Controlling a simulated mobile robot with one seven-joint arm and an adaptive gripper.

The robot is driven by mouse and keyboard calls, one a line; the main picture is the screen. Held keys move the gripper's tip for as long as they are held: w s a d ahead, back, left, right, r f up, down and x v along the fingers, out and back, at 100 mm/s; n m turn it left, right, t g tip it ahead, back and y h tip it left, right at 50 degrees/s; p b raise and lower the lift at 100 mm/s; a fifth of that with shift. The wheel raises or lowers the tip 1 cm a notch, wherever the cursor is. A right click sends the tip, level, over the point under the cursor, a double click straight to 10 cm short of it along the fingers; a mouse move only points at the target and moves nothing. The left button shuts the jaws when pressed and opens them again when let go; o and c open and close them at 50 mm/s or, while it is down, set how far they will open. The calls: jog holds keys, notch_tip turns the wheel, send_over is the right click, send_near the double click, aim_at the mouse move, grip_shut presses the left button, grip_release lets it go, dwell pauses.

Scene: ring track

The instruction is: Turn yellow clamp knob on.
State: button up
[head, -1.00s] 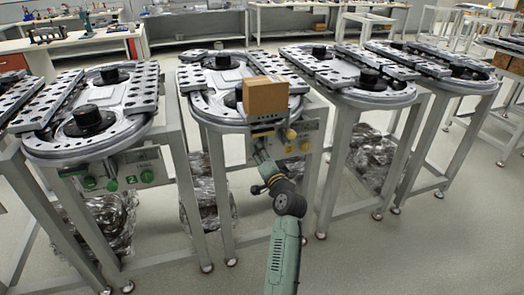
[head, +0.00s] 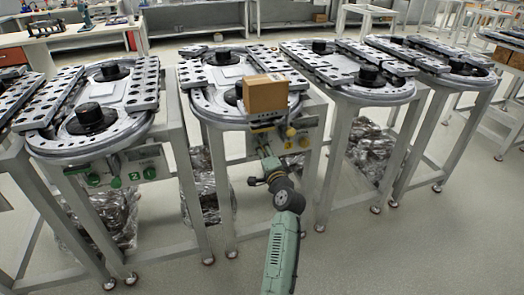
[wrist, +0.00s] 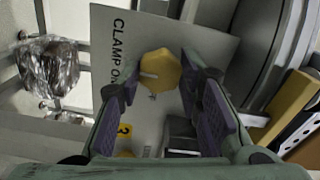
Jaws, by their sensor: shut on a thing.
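The yellow clamp knob (wrist: 160,70) is a faceted knob on a grey panel (wrist: 112,50), beside printed text that reads "CLAMP ON" in part. A pale mark shows on the knob's left side in the wrist view. My gripper (wrist: 162,74) has a finger on each side of the knob and is shut on it. There the gripped knob is hidden or too small to tell.
A cardboard box (head: 266,95) stands on the ring track (head: 222,108) above the panel. Another yellow knob (head: 304,142) is to the right of my gripper. Similar tables stand close on both sides, with green knobs (head: 116,182) on the left one. The floor in front is clear.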

jog(key=o, duration=1.1)
jog(key=shift+s, duration=0.1)
jog(key=v, duration=1.2)
